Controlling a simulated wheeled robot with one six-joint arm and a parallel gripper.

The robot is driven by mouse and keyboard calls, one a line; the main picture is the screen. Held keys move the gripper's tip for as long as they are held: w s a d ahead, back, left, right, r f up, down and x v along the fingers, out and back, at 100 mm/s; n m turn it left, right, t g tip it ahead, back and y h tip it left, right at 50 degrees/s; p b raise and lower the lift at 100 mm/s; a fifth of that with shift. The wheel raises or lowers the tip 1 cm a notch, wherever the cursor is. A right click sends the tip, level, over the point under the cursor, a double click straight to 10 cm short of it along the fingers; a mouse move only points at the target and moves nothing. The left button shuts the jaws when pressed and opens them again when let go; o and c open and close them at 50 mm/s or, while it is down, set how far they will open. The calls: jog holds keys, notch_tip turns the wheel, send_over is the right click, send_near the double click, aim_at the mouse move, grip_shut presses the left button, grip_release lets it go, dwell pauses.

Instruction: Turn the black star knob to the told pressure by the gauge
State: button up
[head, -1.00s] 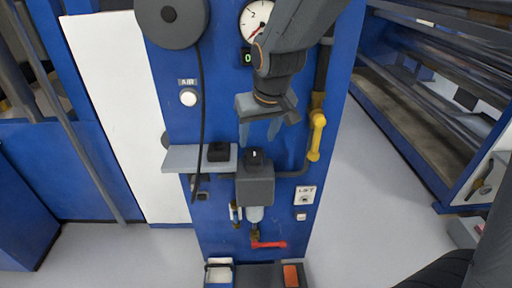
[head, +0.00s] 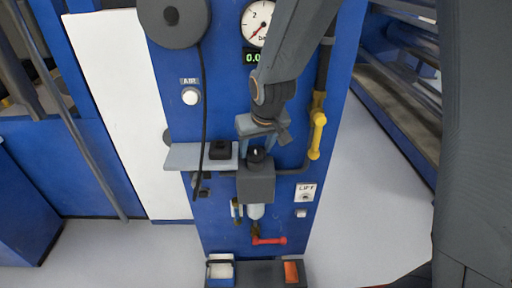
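The black star knob (head: 257,156) sits on top of the grey regulator body (head: 256,184) on the blue panel. My gripper (head: 257,145) points down at the knob, its fingers at about knob height. The fingers partly hide the knob, and I cannot tell whether they touch it. The round white gauge (head: 258,22) is above, with a red needle pointing low left; my arm covers its right edge. A green digital readout (head: 252,57) below it starts with "0.0"; the rest is hidden by my arm.
A grey shelf (head: 187,157) with a black block (head: 220,150) is just left of the knob. A yellow lever (head: 317,134) is at the right. A red lever (head: 269,240) is below the regulator. A black cable (head: 203,110) hangs at the left.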

jog(key=c, duration=0.6)
jog(key=shift+c, duration=0.2)
jog(key=shift+m+b, duration=0.4)
jog(key=shift+b, duration=0.2)
jog(key=m+h+b, duration=0.1)
jog(key=m+b, duration=0.1)
jog(key=b, duration=0.2)
jog(key=m+h+b, duration=0.1)
jog(key=m+b, duration=0.1)
jog(key=b, duration=0.2)
jog(key=shift+w+a+f, duration=0.1)
jog(key=shift+a+f, duration=0.1)
jog(key=m+h+b, duration=0.1)
jog(key=m+b, duration=0.2)
jog(key=shift+a+r+b, duration=0.1)
jog(key=shift+b, duration=0.2)
jog(key=shift+r+m+g+h+b, duration=0.1)
jog(key=shift+m+g+h+b, duration=0.45)
jog(key=shift+m, duration=1.45)
jog(key=o, duration=0.8)
